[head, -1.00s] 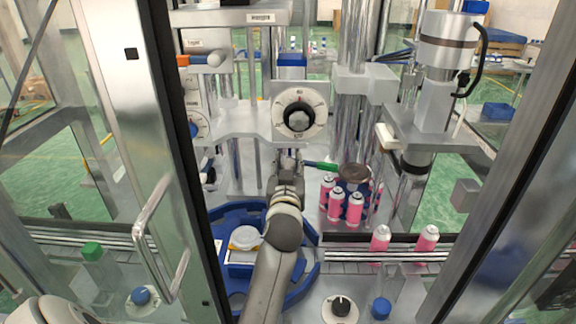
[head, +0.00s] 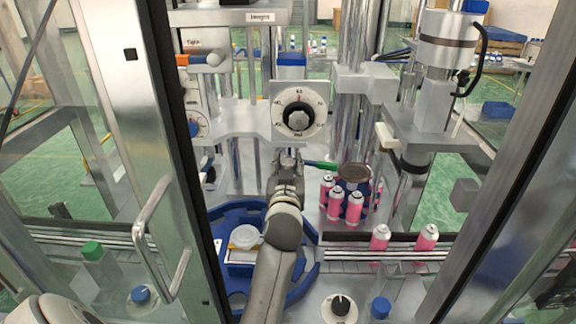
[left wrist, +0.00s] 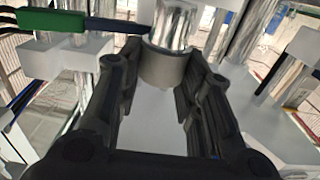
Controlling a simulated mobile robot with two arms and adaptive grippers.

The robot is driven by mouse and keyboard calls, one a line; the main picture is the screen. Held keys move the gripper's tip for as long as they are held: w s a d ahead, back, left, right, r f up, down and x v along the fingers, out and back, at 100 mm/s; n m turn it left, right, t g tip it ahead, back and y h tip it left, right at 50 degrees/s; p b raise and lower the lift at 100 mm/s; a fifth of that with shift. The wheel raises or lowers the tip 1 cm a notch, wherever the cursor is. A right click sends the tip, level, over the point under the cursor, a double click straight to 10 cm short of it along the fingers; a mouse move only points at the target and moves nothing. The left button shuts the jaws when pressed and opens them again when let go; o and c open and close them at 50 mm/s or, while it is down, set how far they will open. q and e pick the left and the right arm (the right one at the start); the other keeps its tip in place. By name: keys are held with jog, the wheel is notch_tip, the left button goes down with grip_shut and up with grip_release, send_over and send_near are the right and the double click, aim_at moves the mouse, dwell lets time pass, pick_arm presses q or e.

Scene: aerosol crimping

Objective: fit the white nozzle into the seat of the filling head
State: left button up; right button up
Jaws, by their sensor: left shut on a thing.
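My left gripper (head: 288,158) is in the middle of the head view, below the large dial and among the machine's columns. The seat is hidden, and I cannot tell whether nozzle and collar touch. My arm hides the nozzle in the head view. My right gripper is not in view.
A dial plate (head: 299,112) hangs just above the gripper. A green-ended rod (head: 322,165) and pink cans (head: 336,204) stand close on its right. A blue tray (head: 304,285) lies below the arm. A door frame (head: 133,120) rises on the left; a conveyor rail (head: 345,254) runs at right.

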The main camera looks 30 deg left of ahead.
pick_arm(q)
jog(key=shift+f+b, duration=1.25)
jog(key=shift+f, duration=0.3)
dwell(0.4)
jog(key=o, duration=1.2)
